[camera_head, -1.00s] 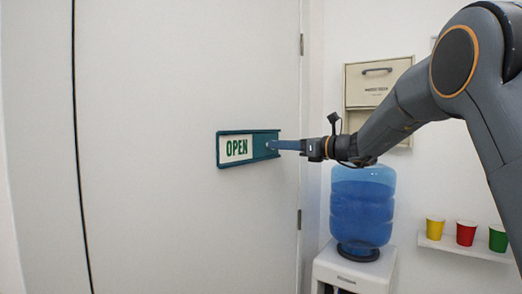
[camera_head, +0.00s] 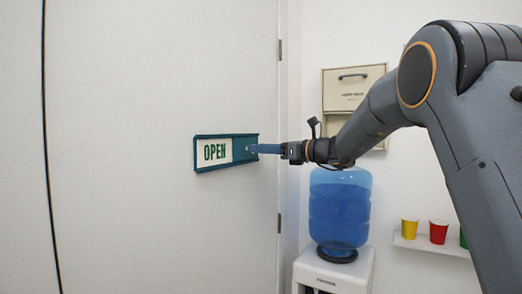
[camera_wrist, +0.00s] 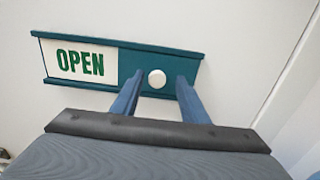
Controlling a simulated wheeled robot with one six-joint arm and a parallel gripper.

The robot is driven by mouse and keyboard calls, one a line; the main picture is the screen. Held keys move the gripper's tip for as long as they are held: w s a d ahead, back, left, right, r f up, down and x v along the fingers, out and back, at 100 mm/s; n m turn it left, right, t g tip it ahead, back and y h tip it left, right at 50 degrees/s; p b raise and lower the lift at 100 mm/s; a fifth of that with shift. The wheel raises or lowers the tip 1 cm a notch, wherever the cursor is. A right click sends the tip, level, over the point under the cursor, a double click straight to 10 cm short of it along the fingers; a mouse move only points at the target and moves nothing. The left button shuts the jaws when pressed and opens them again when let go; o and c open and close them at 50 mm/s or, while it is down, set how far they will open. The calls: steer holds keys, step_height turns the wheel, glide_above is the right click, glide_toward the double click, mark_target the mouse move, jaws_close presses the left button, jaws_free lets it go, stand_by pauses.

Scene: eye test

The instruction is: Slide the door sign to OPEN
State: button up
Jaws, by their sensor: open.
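The door sign has a teal frame (camera_head: 212,170) and is fixed to the white door. Its left part is a white panel (camera_head: 216,152) reading OPEN in green. Its right part shows plain teal, with a round white knob (camera_wrist: 156,79) in the wrist view. My gripper (camera_wrist: 157,82) is open, with one blue finger on each side of the knob and a visible gap to it on both sides. In the head view my gripper (camera_head: 251,149) is at the sign's right end, and the knob is hard to make out there.
A water cooler with a blue bottle (camera_head: 339,211) stands right of the door, below my arm. A cream wall box (camera_head: 346,88) hangs behind my arm. A shelf (camera_head: 430,245) with coloured cups is at the right. The door (camera_head: 130,220) is clear left of the sign.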

steer(key=b+v, duration=0.2)
steer(key=v, duration=0.5)
steer(key=shift+d, duration=0.15)
steer(key=s+d+f+n+g+h, duration=0.1)
steer(key=s+f+n+g+h, duration=0.15)
steer(key=s+f, duration=0.45)
steer(key=s+d+f+n+g+h, duration=0.1)
steer(key=s+d+f+n+h, duration=0.15)
steer(key=f, duration=0.85)
steer(key=s+d+f+n+g+h, duration=0.1)
steer(key=s+f+n+h, duration=0.2)
steer(key=s+f, duration=0.45)
steer(key=s+d+f+n+g+h, duration=0.1)
steer(key=s+d+f+n+h, duration=0.3)
steer(key=s+f, duration=0.5)
steer(key=s+d+f+n+g+h, duration=0.1)
steer(key=s+d+f+n+h, duration=0.3)
steer(key=s+d+f+n, duration=0.5)
steer(key=s+n, duration=0.2)
steer(key=shift+s+d, duration=0.2)
steer(key=shift+s, duration=0.1)
steer(key=shift+g, duration=0.25)
